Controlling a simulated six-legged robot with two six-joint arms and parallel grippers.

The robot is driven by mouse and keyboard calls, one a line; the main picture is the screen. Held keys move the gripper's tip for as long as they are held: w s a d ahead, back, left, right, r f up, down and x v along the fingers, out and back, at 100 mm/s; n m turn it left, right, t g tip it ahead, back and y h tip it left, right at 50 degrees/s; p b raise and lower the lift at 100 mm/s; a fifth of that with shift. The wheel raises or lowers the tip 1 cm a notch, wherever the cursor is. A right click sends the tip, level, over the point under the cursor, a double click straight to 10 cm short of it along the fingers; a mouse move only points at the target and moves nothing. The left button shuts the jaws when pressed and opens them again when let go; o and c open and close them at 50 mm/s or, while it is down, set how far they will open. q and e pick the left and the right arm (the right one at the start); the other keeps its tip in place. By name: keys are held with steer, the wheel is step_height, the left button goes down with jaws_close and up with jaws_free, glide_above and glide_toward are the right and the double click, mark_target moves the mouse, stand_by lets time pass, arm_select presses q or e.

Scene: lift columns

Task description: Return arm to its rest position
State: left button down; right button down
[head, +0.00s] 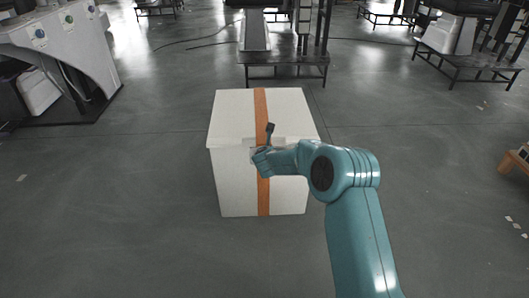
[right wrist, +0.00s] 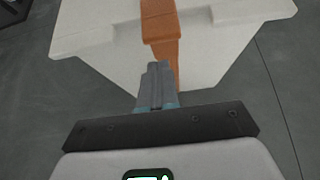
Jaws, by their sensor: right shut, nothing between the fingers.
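My right arm (head: 350,215) is teal and reaches in from the lower right of the head view. It bends at the elbow, and its forearm lies across the front of a white box. My right gripper (head: 270,128) is at the box's near upper edge, in front of the orange stripe. In the right wrist view the gripper fingers (right wrist: 155,75) are together and hold nothing, and point toward the stripe. I cannot tell whether they touch the box. My left gripper is not in view.
The white box (head: 230,110) with an orange stripe (head: 261,102) stands on the grey floor; it also shows in the right wrist view (right wrist: 225,45). A black-framed stand (head: 284,72) is behind it, a white machine (head: 60,45) at far left. Open floor lies on both sides.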

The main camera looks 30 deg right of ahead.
steer(key=r+p+v, duration=0.1)
steer(key=v, duration=0.6)
steer(key=shift+r, duration=0.4)
steer(key=s+a+f+n+g+y, duration=0.2)
steer(key=s+a+f+n, duration=0.4)
steer(key=f, duration=0.4)
steer(key=s+a+f+n+g+y, duration=0.2)
steer(key=s+a+f+n, duration=0.3)
steer(key=a+f, duration=0.4)
steer(key=s+a+f+n+g+y, duration=0.2)
steer(key=s+a+f+n, duration=0.25)
steer(key=s+n, duration=0.5)
steer(key=s+a+f+n+g+y, duration=0.25)
steer(key=s+a+n, duration=0.35)
steer(key=s+n, duration=0.35)
steer(key=s+a+n+y, duration=0.15)
steer(key=s+n, duration=0.25)
steer(key=n, duration=0.6)
step_height(320, 180, up, 29)
steer(key=p, duration=2.8)
steer(key=shift+s+a+g+p, duration=0.2)
steer(key=shift+s+g+p, duration=0.1)
steer(key=shift+g+p, duration=0.15)
steer(key=shift+r, duration=0.1)
